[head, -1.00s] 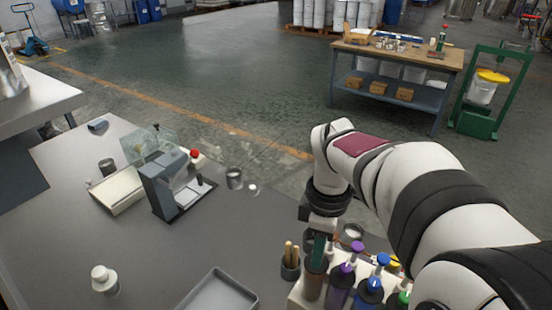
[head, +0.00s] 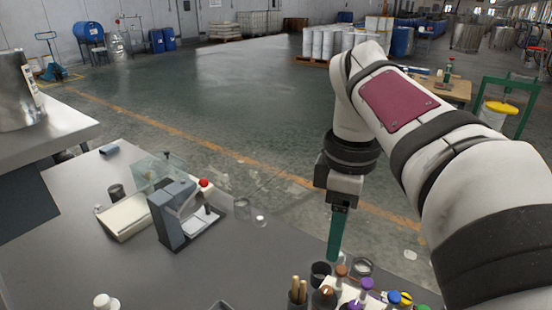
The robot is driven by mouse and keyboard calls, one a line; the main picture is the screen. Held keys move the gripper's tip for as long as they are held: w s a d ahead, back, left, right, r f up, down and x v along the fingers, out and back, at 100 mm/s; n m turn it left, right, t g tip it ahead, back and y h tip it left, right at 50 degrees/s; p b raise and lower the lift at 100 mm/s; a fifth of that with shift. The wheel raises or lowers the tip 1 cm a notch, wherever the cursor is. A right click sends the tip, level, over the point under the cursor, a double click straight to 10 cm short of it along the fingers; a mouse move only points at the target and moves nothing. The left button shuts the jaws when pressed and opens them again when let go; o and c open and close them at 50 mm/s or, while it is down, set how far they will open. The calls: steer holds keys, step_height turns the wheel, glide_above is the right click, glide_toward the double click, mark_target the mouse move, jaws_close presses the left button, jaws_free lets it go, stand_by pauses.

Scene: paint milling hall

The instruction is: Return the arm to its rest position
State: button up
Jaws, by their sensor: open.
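My gripper (head: 336,254) hangs down from my white arm in the right half of the head view. It is open and empty. Its green finger shows nearly edge-on, so the gap between the fingers is hard to see. The fingertips are above the far side of the grey bench (head: 105,248), just behind a cluster of bottles and cups. My forearm, with a dark red panel, is raised and slants down to the right edge.
Near my gripper are a dark cup (head: 320,274), brush handles (head: 298,290) and bottles with purple (head: 367,284) and blue (head: 393,297) caps. A grey device (head: 175,212) with a red knob stands left.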

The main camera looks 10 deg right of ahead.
step_height(320, 180, up, 2)
steer(key=shift+r, duration=0.15)
